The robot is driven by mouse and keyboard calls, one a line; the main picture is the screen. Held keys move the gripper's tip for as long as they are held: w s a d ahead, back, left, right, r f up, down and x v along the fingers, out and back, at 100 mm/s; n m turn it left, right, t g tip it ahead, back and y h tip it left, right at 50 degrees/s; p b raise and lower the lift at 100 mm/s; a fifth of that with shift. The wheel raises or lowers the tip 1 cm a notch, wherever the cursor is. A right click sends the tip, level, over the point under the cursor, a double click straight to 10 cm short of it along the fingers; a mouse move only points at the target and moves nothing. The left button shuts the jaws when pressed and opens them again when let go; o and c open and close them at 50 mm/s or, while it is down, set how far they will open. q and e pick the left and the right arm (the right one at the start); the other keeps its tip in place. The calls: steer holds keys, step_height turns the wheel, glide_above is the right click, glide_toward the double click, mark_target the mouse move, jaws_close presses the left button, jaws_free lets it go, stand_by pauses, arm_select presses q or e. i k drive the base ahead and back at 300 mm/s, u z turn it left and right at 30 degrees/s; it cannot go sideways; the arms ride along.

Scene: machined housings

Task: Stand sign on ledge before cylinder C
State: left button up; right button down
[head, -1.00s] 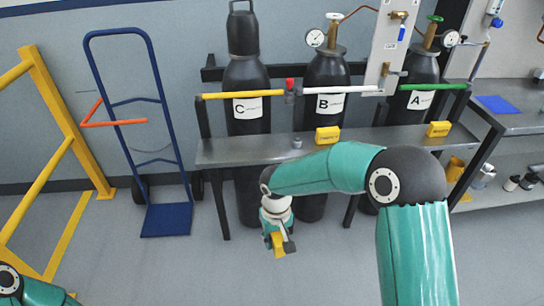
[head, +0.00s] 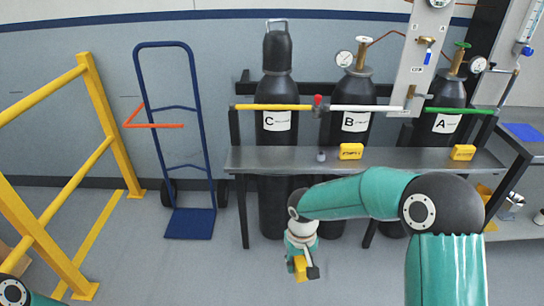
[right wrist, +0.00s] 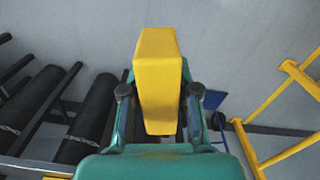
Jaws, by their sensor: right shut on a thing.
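Cylinder C (head: 277,122) is the left black cylinder behind the rack, with a dark cap and a white C label. The grey metal ledge (head: 262,160) runs in front of the cylinders, and its part before C looks bare. My right gripper (head: 304,271) hangs below and in front of the ledge, shut on a yellow sign (head: 299,265). The right wrist view shows the sign (right wrist: 158,80) between the two fingers. Of my left arm only a teal link shows at the lower left; its gripper is out of view.
Yellow signs stand on the ledge before cylinder B (head: 351,152) and cylinder A (head: 463,153). A small grey fitting (head: 321,156) sits on the ledge between C and B. A blue hand truck (head: 190,222) and a yellow railing (head: 104,125) stand at the left.

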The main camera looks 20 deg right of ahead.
mark_target(277, 158)
steer(key=i, duration=0.85)
steer(key=z, duration=0.05)
